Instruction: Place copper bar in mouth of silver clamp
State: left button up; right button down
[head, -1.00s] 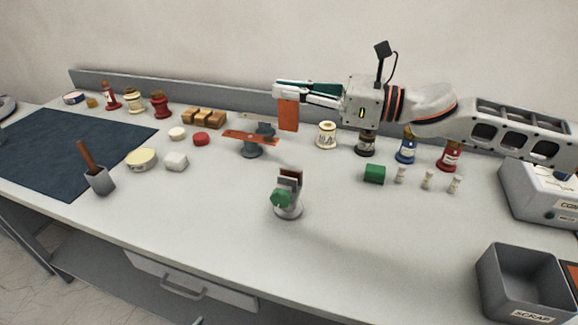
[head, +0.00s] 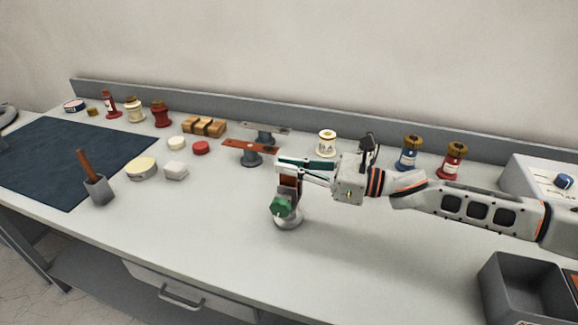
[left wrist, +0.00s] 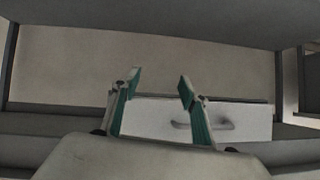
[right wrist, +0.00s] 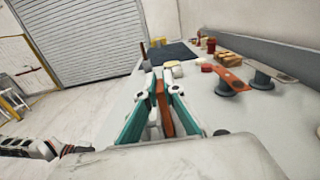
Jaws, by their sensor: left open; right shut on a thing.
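The copper bar (head: 289,181) hangs upright from my right gripper (head: 281,165), over the silver clamp (head: 289,221). The clamp has a green knob (head: 281,206) and stands on the bench. In the head view the bar's lower part overlaps the clamp's jaws; I cannot tell how deep it sits between them. In the right wrist view the orange bar (right wrist: 164,108) is pinched between the teal fingers of my right gripper (right wrist: 160,92). My left gripper (left wrist: 159,82) is open and empty in the left wrist view, facing the bench's drawer front.
Another copper-coloured bar (head: 251,147) lies on a grey post behind the clamp. Bottles (head: 408,151) stand behind my right arm. The grey scrap bin (head: 515,292) is at the front right.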

jog(key=shift+f, duration=0.1)
jog(key=c, duration=2.6)
grip_release()
jog(key=shift+f, duration=0.15)
jog(key=o, duration=0.4)
